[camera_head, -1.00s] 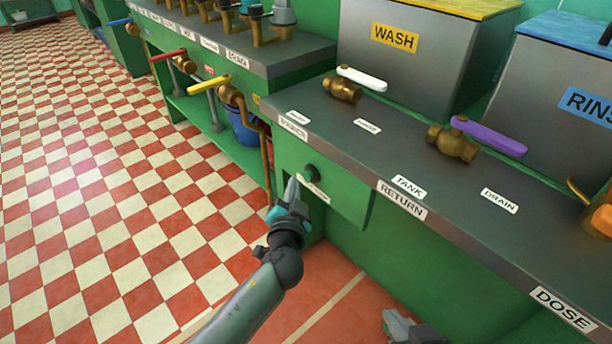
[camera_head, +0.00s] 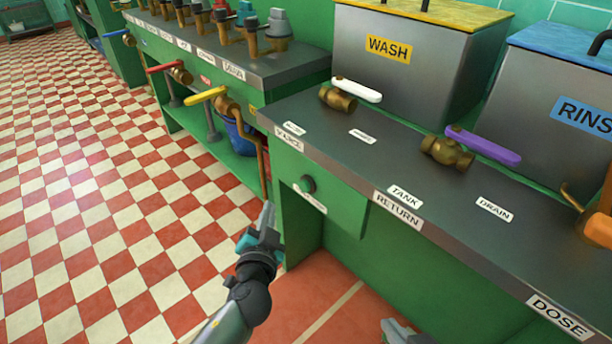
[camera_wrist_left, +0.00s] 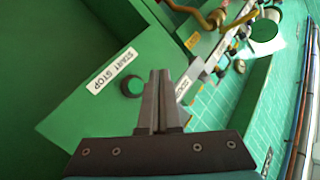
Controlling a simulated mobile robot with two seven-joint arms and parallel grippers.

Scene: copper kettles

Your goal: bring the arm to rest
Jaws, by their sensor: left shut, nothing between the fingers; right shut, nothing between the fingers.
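My left gripper (camera_head: 266,212) is shut and empty, in front of the green cabinet and left of the dark start/stop button (camera_head: 308,184), apart from it. In the left wrist view its closed fingers (camera_wrist_left: 159,78) show beside the button (camera_wrist_left: 131,87) and the START STOP label (camera_wrist_left: 114,71). My right gripper (camera_head: 398,331) is shut, only partly in view at the bottom edge.
The grey counter (camera_head: 345,160) holds a white-handled valve (camera_head: 340,98), a purple-handled valve (camera_head: 448,152), and the WASH (camera_head: 400,60) and RINSE (camera_head: 560,90) tanks. A yellow-handled valve (camera_head: 225,105) juts out at the left bench. The checkered floor (camera_head: 100,200) is clear.

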